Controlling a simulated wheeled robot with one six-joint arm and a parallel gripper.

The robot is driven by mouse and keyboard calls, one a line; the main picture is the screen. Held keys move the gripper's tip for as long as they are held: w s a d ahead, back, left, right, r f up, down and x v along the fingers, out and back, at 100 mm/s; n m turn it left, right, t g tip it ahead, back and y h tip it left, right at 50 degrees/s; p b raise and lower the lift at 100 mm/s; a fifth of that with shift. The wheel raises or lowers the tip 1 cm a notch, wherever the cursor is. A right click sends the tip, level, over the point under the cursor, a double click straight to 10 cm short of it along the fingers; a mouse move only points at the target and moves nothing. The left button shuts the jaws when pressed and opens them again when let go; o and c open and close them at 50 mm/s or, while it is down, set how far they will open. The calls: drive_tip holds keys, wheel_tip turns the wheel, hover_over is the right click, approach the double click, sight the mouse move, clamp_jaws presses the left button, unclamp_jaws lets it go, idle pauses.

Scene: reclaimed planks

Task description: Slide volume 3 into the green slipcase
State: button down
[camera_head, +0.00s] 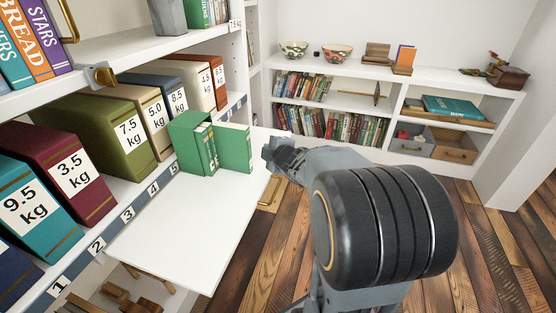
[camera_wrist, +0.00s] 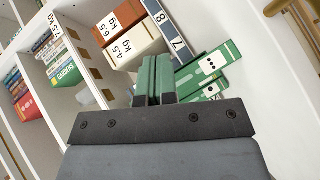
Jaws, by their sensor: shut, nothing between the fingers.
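The green slipcase (camera_head: 187,143) stands upright on the white board, with green volumes (camera_head: 211,146) in its open side. A separate green volume (camera_head: 235,150) stands just right of it, a narrow gap apart; I cannot read its number. My gripper (camera_head: 270,152) is shut and empty, to the right of this volume.
The white board (camera_head: 190,230) is clear in front of the books. Heavy labelled binders, including an olive one (camera_head: 115,130), fill the shelf behind and left. A low white bookcase (camera_head: 340,80) stands at the back. Plank floor (camera_head: 490,250) lies open at right.

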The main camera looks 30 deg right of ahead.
sight(250, 152)
drive_tip(key=n, duration=0.1)
drive_tip(key=n+y, duration=0.1)
drive_tip(key=w+n+t+y, duration=0.1)
drive_tip(key=shift+d+f+n, duration=0.15)
drive_tip(key=shift+d+n, duration=0.15)
drive_tip(key=shift+d, duration=0.05)
drive_tip(key=shift+w+a+f+n+g+y, duration=0.15)
drive_tip(key=shift+a+n+y, duration=0.55)
drive_tip(key=shift+n+y, duration=1)
drive_tip(key=shift+w+a+f+n+g+y, duration=0.1)
drive_tip(key=shift+a+f+n+g+y, duration=0.15)
drive_tip(key=shift+a+n+y, duration=1)
drive_tip(key=shift+w+a+f+n+g+y, duration=0.1)
drive_tip(key=shift+a+f+n+y, duration=0.15)
drive_tip(key=shift+n+y, duration=1.95)
drive_tip(key=shift+w+a, duration=0.1)
drive_tip(key=shift+w, duration=0.1)
drive_tip(key=shift+s, duration=0.15)
drive_tip(key=shift+s, duration=0.2)
drive_tip(key=shift+b+v, duration=0.45)
drive_tip(key=shift+v, duration=0.75)
drive_tip(key=p+v, duration=0.2)
drive_tip(key=v, duration=1.1)
drive_tip(key=shift+r+p, duration=0.2)
drive_tip(key=shift+p, duration=0.15)
